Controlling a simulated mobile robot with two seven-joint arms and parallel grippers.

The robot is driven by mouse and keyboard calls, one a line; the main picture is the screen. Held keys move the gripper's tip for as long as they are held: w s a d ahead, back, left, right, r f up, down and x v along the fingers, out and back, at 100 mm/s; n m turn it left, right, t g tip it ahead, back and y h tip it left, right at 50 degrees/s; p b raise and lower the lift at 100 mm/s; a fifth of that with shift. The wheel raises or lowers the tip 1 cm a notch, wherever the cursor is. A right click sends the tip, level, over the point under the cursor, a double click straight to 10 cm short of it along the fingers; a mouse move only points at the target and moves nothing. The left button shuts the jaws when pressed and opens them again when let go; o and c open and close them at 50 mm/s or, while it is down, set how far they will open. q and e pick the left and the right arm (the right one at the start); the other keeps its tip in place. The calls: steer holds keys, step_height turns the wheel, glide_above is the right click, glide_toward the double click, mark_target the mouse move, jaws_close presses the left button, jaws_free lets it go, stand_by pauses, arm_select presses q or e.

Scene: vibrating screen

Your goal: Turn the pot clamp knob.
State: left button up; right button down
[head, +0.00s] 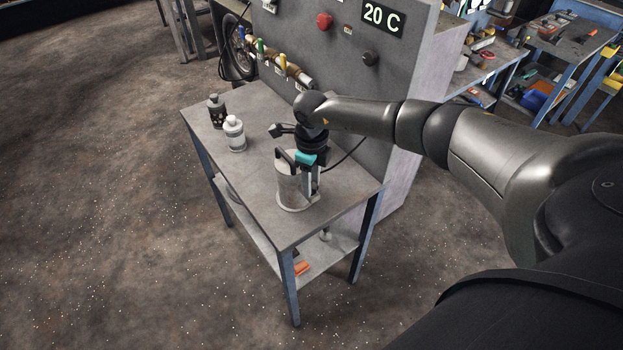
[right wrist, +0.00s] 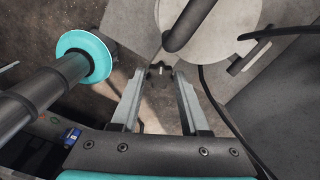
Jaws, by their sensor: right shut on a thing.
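The pot (head: 294,193) is a grey metal cylinder with a dark handle, upright near the front right of the table. Its pale round lid (right wrist: 222,28) shows at the top of the right wrist view. The pot clamp knob (right wrist: 158,71) is small, dark and lobed, beside the lid's edge. My right gripper (head: 314,183) reaches down at the pot's right side. In the right wrist view, its two grey fingers (right wrist: 158,80) are closed in around the knob. In the head view, my gripper hides the knob. My left gripper is not in view.
A dark bottle (head: 217,111) and a white bottle (head: 235,133) stand on the table (head: 262,183), left of the pot. A grey control panel (head: 345,90) with knobs stands behind it. A dark cable (head: 347,153) runs near the pot. Open floor lies to the left.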

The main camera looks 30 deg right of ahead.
steer(key=m+p, duration=0.1)
steer(key=m, duration=0.4)
steer(key=shift+r, duration=0.1)
steer(key=shift+m, duration=0.4)
steer(key=c, duration=0.7)
jaws_free()
step_height(320, 180, up, 15)
steer(key=shift+r+b, duration=0.1)
steer(key=shift+b, duration=0.3)
